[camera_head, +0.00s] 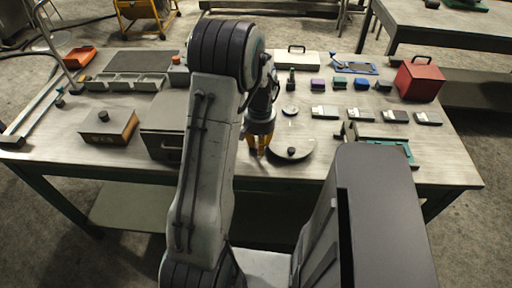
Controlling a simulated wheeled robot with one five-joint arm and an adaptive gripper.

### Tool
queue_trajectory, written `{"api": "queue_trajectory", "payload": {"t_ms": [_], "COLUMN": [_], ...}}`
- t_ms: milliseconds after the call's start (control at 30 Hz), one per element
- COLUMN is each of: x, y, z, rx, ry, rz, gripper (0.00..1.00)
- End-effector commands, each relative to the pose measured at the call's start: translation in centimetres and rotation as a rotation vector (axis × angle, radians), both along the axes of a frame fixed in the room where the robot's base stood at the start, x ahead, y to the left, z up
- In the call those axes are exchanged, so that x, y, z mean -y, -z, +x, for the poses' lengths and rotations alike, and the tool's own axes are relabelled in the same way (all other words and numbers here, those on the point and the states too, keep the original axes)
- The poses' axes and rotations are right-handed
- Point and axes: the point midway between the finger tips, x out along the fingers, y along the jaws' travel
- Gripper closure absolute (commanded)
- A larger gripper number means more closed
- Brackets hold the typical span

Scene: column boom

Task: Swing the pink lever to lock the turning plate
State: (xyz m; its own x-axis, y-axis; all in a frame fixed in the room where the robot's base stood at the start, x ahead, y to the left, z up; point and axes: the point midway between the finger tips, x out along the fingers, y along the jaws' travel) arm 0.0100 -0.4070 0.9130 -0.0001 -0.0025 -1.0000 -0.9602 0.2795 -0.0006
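A round grey plate (306,143), which looks like the turning plate, lies on the workbench near its front edge, with a small dark knob or part on its front side. My gripper (258,149) points down at the left edge of this plate, its orange fingers low over the bench. My arm partly covers the gripper, so the gap between its fingers is not clear. I cannot make out a pink lever; it may be hidden behind my gripper or arm.
A grey box (163,127) stands left of my arm, with a brown box (109,127) farther left. Right of the plate are a green-based fixture (385,143) and several small blocks. A red box (419,80) stands at the back right. My dark body part blocks the front right.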

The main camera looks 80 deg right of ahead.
Motion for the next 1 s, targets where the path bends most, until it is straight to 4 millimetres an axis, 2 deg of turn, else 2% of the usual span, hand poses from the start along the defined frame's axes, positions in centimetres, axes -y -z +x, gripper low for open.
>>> {"api": "queue_trajectory", "payload": {"t_ms": [500, 1000], "x": [1.1, 1.7], "y": [0.3, 0.3], "z": [-1.5, -1.8], "rx": [0.002, 0.003], "ry": [-0.439, -0.621], "rz": [0.006, 0.009], "gripper": [1.0, 1.0]}}
